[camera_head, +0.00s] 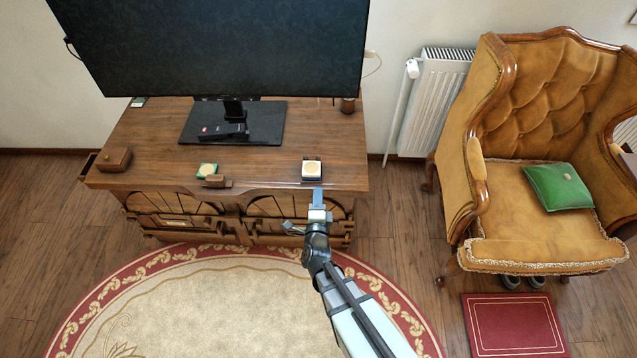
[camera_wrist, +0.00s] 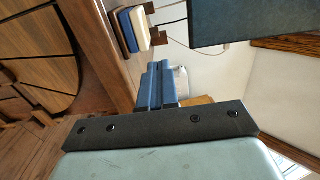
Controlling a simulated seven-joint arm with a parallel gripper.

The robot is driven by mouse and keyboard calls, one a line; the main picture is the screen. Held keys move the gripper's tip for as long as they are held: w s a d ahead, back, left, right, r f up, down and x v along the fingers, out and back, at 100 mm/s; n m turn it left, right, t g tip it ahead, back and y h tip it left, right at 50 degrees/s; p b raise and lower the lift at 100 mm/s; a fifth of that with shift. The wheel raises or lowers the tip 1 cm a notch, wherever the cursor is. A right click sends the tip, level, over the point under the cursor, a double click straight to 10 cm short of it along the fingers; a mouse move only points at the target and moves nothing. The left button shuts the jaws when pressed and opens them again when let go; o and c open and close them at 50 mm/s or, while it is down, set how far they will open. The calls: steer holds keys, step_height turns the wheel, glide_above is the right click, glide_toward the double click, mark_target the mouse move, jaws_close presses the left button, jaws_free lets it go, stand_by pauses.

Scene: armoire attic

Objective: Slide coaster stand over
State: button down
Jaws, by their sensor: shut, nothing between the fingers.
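A square coaster stand (camera_head: 311,171) with a cream, round-patterned top and dark sides sits near the front right edge of the wooden cabinet top. In the wrist view it shows as a cream and blue stack (camera_wrist: 127,30) with a wooden piece beside it. A similar green-edged coaster stand (camera_head: 207,170) sits further left, with a small wooden block (camera_head: 217,181) in front of it. My gripper (camera_head: 318,192) is shut and empty at the cabinet's front edge, just in front of the right stand. Its blue fingers (camera_wrist: 157,84) appear apart from the stack.
A large monitor (camera_head: 215,45) stands on a black base (camera_head: 260,125) behind the stands, with a dark remote (camera_head: 222,131) on it. A wooden box (camera_head: 114,159) is at the left and a brown cup (camera_head: 347,105) at the back right. The cabinet top between the stands is clear.

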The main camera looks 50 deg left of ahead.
mark_target(319, 167)
steer(key=x, duration=1.3)
steer(key=shift+f, duration=0.1)
steer(key=x, duration=0.9)
steer(key=shift+w+a+f, duration=0.1)
steer(key=shift+w+a, duration=0.05)
steer(key=shift+a, duration=0.1)
steer(key=shift+d, duration=0.1)
